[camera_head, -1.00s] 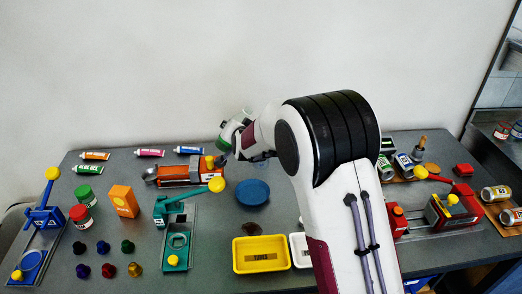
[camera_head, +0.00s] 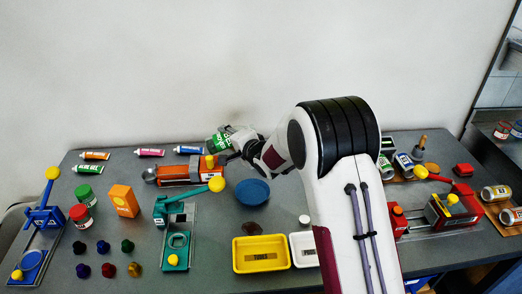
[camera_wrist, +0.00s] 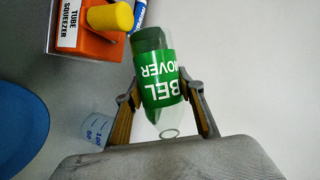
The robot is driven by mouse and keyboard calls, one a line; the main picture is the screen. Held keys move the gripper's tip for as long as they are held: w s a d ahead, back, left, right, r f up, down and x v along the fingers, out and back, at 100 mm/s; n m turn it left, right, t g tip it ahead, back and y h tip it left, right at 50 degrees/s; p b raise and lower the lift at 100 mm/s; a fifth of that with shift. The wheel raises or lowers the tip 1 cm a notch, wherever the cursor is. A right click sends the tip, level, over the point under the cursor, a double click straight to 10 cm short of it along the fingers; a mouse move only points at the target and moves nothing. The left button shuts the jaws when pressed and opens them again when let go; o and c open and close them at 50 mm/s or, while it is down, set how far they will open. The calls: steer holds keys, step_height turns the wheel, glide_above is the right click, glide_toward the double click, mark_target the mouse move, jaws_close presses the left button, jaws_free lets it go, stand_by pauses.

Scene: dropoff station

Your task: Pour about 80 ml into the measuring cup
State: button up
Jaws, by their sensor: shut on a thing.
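My gripper (camera_wrist: 160,100) is shut on a clear bottle with a green label (camera_wrist: 160,78), whose visible letters read "BEL" and "MOVER". In the wrist view its open mouth is at the lower end of the picture and its dark green end at the top. In the head view the bottle (camera_head: 217,141) is held above the back of the table, tilted. The measuring cup (camera_wrist: 97,128), clear with blue marks, stands left of the gripper's left finger in the wrist view. I cannot tell its fill. In the head view I cannot make the cup out behind my gripper.
The orange tube squeezer (camera_head: 185,175) with a yellow knob stands below the bottle. A blue round dish (camera_head: 252,193) lies in front, with a yellow tray (camera_head: 261,268) and a white tray (camera_head: 303,262) nearer. A small white round piece (camera_head: 304,219) lies near the white tray.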

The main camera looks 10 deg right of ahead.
steer(key=shift+d+m+y, duration=0.35)
steer(key=shift+m+y, duration=0.15)
steer(key=shift+m, duration=0.1)
stand_by(0.3)
steer(key=shift+f+m+p, duration=0.3)
steer(key=shift+f+m, duration=0.1)
steer(key=shift+f, duration=0.2)
stand_by(0.5)
steer(key=shift+a+f+y, duration=0.15)
steer(key=shift+a+y, duration=0.25)
steer(key=shift+s+a, duration=0.1)
steer(key=shift+a, duration=0.2)
steer(key=shift+f+m+t+p, duration=0.2)
steer(key=shift+m+t+p, duration=0.2)
steer(key=shift+m+p, duration=0.3)
stand_by(1.9)
